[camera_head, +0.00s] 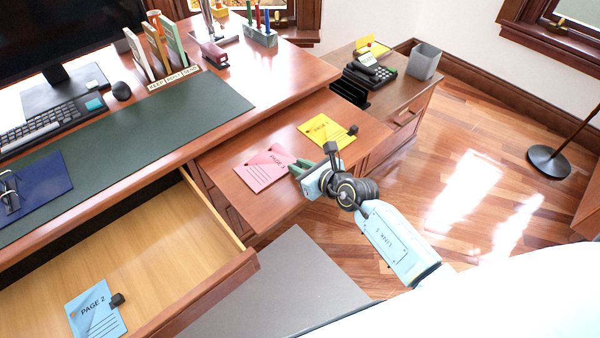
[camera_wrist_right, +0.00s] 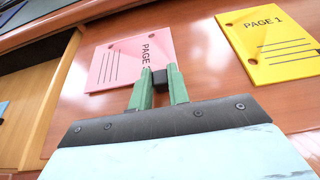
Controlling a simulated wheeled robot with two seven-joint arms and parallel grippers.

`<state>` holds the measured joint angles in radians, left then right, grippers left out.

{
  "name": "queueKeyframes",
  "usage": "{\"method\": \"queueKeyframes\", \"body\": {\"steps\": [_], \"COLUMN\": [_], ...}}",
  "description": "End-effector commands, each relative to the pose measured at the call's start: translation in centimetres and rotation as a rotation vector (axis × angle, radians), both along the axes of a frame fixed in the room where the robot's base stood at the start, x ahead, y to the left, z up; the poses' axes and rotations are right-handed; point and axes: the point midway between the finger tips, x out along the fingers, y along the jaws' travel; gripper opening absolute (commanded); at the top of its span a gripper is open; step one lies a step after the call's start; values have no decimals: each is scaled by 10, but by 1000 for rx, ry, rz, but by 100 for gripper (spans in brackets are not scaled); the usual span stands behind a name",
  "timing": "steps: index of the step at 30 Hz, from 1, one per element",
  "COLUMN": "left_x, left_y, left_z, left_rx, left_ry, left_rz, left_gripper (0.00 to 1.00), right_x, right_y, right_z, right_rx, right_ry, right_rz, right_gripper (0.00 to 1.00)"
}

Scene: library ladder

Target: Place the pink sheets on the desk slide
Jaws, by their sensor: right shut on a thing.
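The pink sheets (camera_head: 262,172) lie flat, on or just above the brown desk slide (camera_head: 270,128), near its front left part. They also show in the right wrist view (camera_wrist_right: 115,65), with the word PAGE partly hidden by the gripper. My right gripper (camera_head: 299,168) is at their right edge. In the wrist view its green fingers (camera_wrist_right: 160,80) are shut on the black clip (camera_wrist_right: 160,75) of the pink sheets. Whether the sheets touch the slide everywhere, I cannot tell. My left gripper is not in view.
Yellow sheets marked PAGE 1 (camera_head: 326,130) with a black clip lie on the slide, right of the pink ones. Blue sheets marked PAGE 2 (camera_head: 95,309) lie in the open drawer (camera_head: 165,255). A blue folder (camera_head: 40,188) lies on the green desk mat (camera_head: 130,145).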

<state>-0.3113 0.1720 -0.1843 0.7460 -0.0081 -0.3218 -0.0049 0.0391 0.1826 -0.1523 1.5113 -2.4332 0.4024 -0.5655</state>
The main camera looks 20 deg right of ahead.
Motion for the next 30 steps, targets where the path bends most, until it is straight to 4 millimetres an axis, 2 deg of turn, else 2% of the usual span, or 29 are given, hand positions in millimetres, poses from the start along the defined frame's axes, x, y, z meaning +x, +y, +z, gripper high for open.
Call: {"method": "queueKeyframes", "body": {"steps": [14,15,19,30], "left_x": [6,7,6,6], "left_y": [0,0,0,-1], "left_z": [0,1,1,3], "left_rx": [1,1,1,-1], "left_ry": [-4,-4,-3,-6], "left_rz": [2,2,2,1], "left_gripper": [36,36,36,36], "right_x": [0,0,0,0], "right_y": [0,0,0,0], "right_z": [-4,-4,-3,0], "right_rx": [-1,-1,-1,0], "right_ry": [0,0,0,-1], "right_rz": [0,0,0,0], "right_gripper": [0,21,38,39]}}
